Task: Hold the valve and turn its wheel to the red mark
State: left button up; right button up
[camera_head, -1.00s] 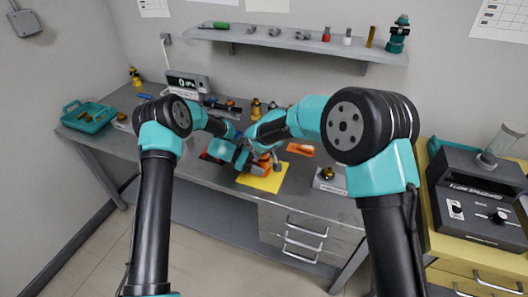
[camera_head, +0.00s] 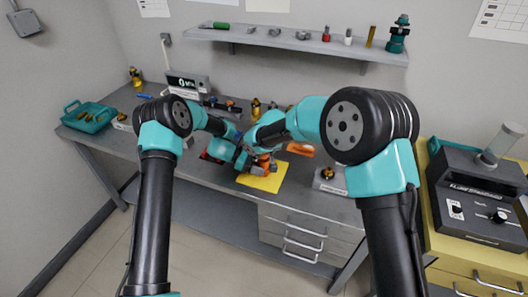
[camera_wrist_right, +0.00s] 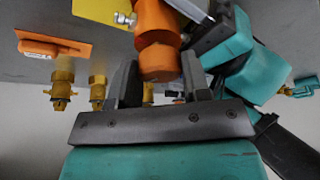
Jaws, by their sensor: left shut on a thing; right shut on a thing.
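The orange valve (camera_head: 263,160) is above the yellow mat (camera_head: 262,182) on the bench, largely covered by my grippers in the head view. In the right wrist view, the valve's orange body (camera_wrist_right: 158,40) has a round end between the fingers of my right gripper (camera_wrist_right: 158,82), which is shut on it. My left gripper (camera_head: 247,162) is at the valve's left side in the head view and is shut on part of it. Its dark fingers (camera_wrist_right: 205,28) show beside the orange body in the right wrist view. The wheel and the red mark cannot be made out.
An orange tool (camera_head: 300,149) lies right of the mat. A brass-topped fitting (camera_head: 328,173) stands on a pale block at right. A teal tray (camera_head: 90,117) of brass parts is at far left. A display box (camera_head: 188,84) and several brass fittings stand along the back.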

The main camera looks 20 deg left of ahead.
jog(key=m, duration=0.2)
jog(key=m+h, duration=0.1)
jog(key=m, duration=0.2)
jog(key=shift+a+t+h, duration=0.15)
jog(key=shift+t+h, duration=0.15)
jog(key=shift+t, duration=0.1)
jog(key=m+h, duration=0.1)
jog(key=m, duration=0.3)
jog(key=shift+h, duration=0.3)
jog(key=o, duration=0.9)
jog(key=shift+o, duration=0.2)
jog(key=n+y, duration=0.1)
jog(key=n, duration=0.4)
jog(key=shift+y, duration=0.4)
jog(key=shift+n+g+y, duration=0.5)
jog(key=shift+n+y, duration=0.3)
jog(key=shift+n, duration=1.4)
